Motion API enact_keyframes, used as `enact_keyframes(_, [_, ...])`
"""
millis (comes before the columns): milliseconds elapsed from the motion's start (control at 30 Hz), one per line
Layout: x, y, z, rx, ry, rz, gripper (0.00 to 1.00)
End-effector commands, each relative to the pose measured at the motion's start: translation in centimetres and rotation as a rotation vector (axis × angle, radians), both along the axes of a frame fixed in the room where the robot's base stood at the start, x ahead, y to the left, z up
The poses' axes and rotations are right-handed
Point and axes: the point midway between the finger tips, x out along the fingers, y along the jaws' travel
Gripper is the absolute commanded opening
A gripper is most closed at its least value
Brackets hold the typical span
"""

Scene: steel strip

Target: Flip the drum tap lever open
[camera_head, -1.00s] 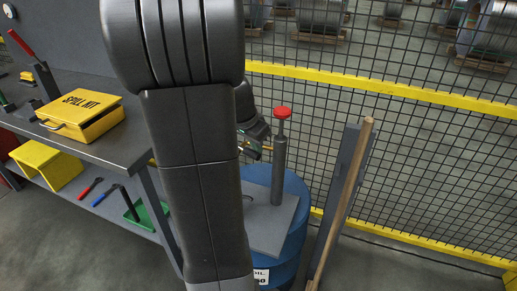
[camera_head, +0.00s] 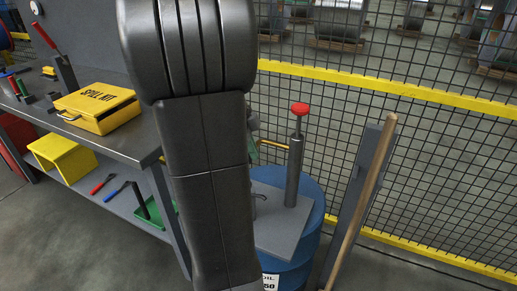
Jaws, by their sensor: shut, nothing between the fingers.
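The blue drum (camera_head: 310,215) stands right of my arm, partly hidden behind it. A white label (camera_head: 270,282) shows low on its front. A grey plate (camera_head: 285,228) lies over its top, bearing an upright grey cylinder (camera_head: 294,170) with a red knob (camera_head: 299,109). A thin brass-coloured bar (camera_head: 272,143) shows left of the cylinder. I cannot make out a tap lever on the drum. My dark arm hides the drum's left side. A sliver of what may be my wrist (camera_head: 253,125) shows past the arm's right edge; my gripper's fingers are hidden.
A grey workbench (camera_head: 130,140) with a yellow spill kit box (camera_head: 97,107) stands at left. A yellow stool (camera_head: 62,157) and hand tools sit on its lower shelf. A wooden pole (camera_head: 365,195) leans by a grey post right of the drum, before a mesh fence with yellow rails (camera_head: 400,95).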

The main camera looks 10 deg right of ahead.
Motion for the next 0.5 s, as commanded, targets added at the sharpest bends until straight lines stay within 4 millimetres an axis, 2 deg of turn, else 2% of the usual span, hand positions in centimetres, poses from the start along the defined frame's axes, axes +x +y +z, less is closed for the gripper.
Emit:
enact_keyframes(100, [0.1, 0.6, 0.0, -0.001, 0.001, -0.053, 0.00])
enact_keyframes(500, [0.2, 1.3, 0.0, 0.000, 0.000, -0.048, 0.00])
